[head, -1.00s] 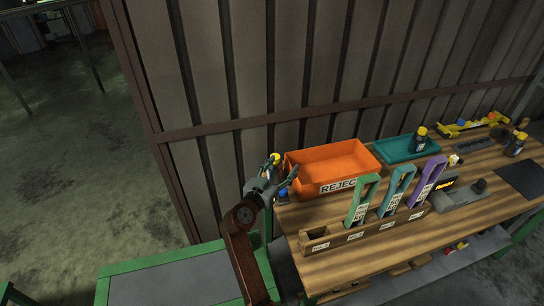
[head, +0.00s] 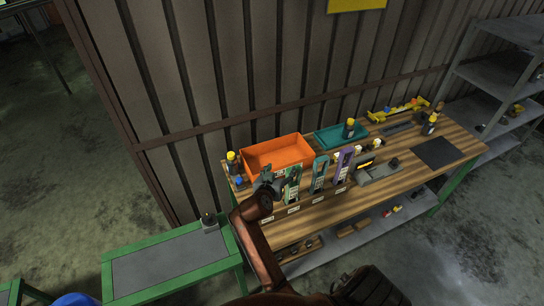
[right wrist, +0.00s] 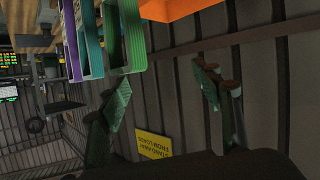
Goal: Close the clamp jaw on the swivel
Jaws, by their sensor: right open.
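I cannot make out the clamp jaw or the swivel for certain. A grey fixture (head: 378,173) with a lit yellow label sits on the wooden bench, right of the tall frames. A small grey block with a dark part on top (head: 210,223) stands on the green-edged side table. My right gripper (head: 274,178) is open and empty, overlapping the green frame in the head view. In the right wrist view its spread fingers (right wrist: 162,78) have only wall between them. My left gripper is not in view.
An orange reject bin (head: 277,148) and a teal tray (head: 341,136) stand at the bench's back. Green (head: 293,184), blue (head: 319,173) and purple (head: 344,164) frames stand in a row. The side table (head: 165,268) is mostly bare. Grey shelves (head: 497,75) stand at the right.

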